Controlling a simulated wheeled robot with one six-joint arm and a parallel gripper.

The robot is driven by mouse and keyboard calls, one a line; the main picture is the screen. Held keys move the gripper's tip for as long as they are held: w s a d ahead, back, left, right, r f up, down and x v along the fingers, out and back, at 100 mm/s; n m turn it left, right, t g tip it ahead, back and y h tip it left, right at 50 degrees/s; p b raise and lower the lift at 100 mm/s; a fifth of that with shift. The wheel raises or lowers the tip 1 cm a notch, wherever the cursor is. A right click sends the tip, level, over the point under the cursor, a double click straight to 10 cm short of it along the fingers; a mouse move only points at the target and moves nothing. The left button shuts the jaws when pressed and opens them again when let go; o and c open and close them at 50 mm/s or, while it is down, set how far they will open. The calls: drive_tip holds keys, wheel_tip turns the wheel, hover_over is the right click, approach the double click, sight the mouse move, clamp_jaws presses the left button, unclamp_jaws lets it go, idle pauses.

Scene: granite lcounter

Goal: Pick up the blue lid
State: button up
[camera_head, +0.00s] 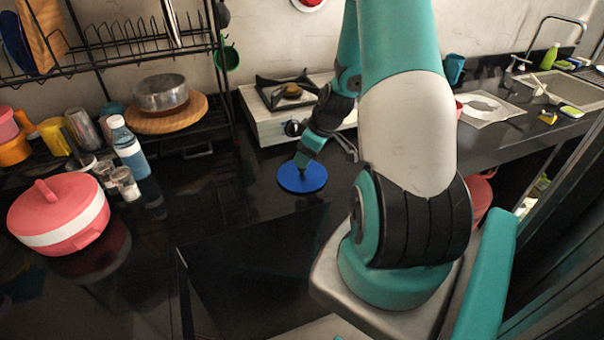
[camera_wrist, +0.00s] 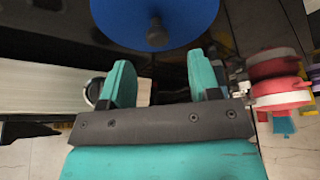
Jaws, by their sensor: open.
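The blue lid (camera_head: 302,178) is a round disc on the black counter in front of the stove. In the wrist view the blue lid (camera_wrist: 130,18) fills the top middle, with a dark round knob (camera_wrist: 157,36) near its lower edge. My gripper (camera_head: 300,160) is over the lid in the head view. In the wrist view my gripper (camera_wrist: 162,75) has its two teal fingers apart, with nothing between them; the knob lies just beyond the fingertips. Whether the fingers touch the lid cannot be told.
A white stove (camera_head: 265,122) stands just behind the lid. A red and white pot (camera_head: 58,212), a blue bottle (camera_head: 128,150) and a black rack (camera_head: 95,95) are to the left. The dark counter between pot and lid is clear.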

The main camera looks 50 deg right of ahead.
sight(302, 171)
drive_tip(key=shift+s+p+x, duration=0.1)
drive_tip(key=shift+p+x, duration=0.15)
drive_tip(key=shift+x, duration=0.85)
drive_tip(key=shift+s+p+x, duration=0.15)
drive_tip(key=shift+p+x, duration=0.1)
drive_tip(key=shift+x, duration=0.85)
drive_tip(key=shift+d+f, duration=0.1)
drive_tip(key=shift+d, duration=0.05)
drive_tip(key=c, duration=1)
